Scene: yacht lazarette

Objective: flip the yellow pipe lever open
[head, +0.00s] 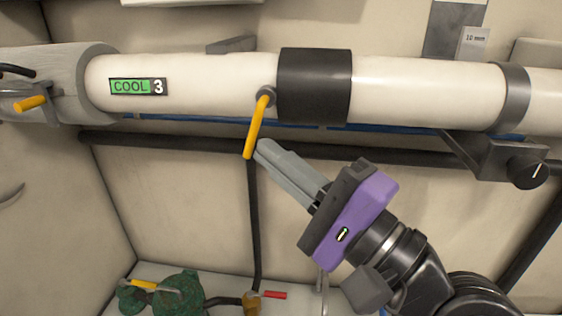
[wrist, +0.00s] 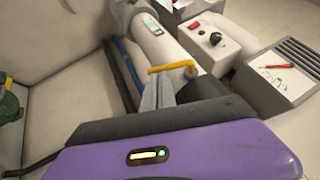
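The yellow pipe lever (head: 256,127) hangs down, tilted a little left, from a pivot on the white pipe (head: 210,80), just left of the black sleeve. My gripper (head: 262,149) comes from the lower right, and its grey fingers are together. The fingertips are close beside the lever's lower half, on its right; I cannot tell if they touch. In the wrist view the yellow lever (wrist: 170,68) lies across just beyond the tips of my gripper (wrist: 157,82). Nothing shows held between the fingers.
A green COOL 3 label (head: 138,87) is on the pipe. Another yellow handle (head: 30,103) is at far left. A green valve (head: 180,292) and a red handle (head: 275,295) are below. A black knob (head: 528,172) is at right.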

